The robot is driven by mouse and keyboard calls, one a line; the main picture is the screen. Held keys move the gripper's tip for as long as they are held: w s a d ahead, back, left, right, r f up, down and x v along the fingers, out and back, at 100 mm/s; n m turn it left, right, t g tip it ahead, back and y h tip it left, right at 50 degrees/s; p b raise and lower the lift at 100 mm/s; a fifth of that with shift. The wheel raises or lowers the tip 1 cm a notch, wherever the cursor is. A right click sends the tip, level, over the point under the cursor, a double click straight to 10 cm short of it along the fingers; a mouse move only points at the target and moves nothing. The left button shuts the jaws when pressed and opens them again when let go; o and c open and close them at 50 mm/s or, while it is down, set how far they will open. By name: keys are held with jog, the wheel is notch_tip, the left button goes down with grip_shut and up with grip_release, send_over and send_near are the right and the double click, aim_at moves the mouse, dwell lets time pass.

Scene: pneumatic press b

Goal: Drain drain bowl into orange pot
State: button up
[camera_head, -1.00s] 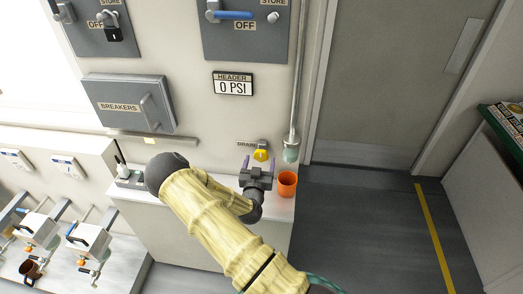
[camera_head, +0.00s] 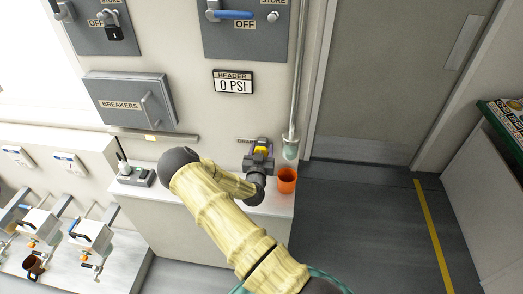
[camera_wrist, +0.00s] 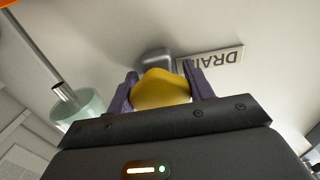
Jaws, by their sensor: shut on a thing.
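The yellow drain knob (camera_wrist: 160,90) sits on a grey wall fitting (camera_wrist: 154,58) beside the DRAIN label (camera_wrist: 212,63). My gripper (camera_wrist: 160,92) is shut on the knob, with a purple finger on each side of it. In the head view my gripper (camera_head: 260,148) reaches the wall there and covers most of the knob. The drain bowl (camera_head: 291,150) is a pale green cup at the bottom of the vertical pipe; it also shows in the wrist view (camera_wrist: 80,110). The orange pot (camera_head: 287,180) stands upright on the white ledge below the bowl.
The wall pipe (camera_head: 299,80) runs down to the bowl, right of my gripper. A gauge above reads 0 PSI (camera_head: 233,82). A small device (camera_head: 137,175) stands on the ledge's left end. Floor is free to the right, before the door (camera_head: 385,80).

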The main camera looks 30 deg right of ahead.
jog(key=shift+f+b, duration=0.1)
jog(key=shift+b, duration=0.2)
jog(key=shift+f+n+b, duration=0.1)
jog(key=shift+n+b, duration=0.3)
jog(key=shift+n, duration=0.1)
jog(key=shift+n+b, duration=0.8)
jog(key=shift+b, duration=0.05)
jog(key=shift+n+b, duration=0.5)
jog(key=shift+n, duration=0.5)
jog(key=o, duration=1)
jog(key=shift+r, duration=0.2)
jog(key=shift+c, duration=0.2)
jog(key=b+v, duration=0.4)
jog(key=v, duration=1.3)
jog(key=shift+s+a+b, duration=0.2)
jog(key=shift+b, duration=0.2)
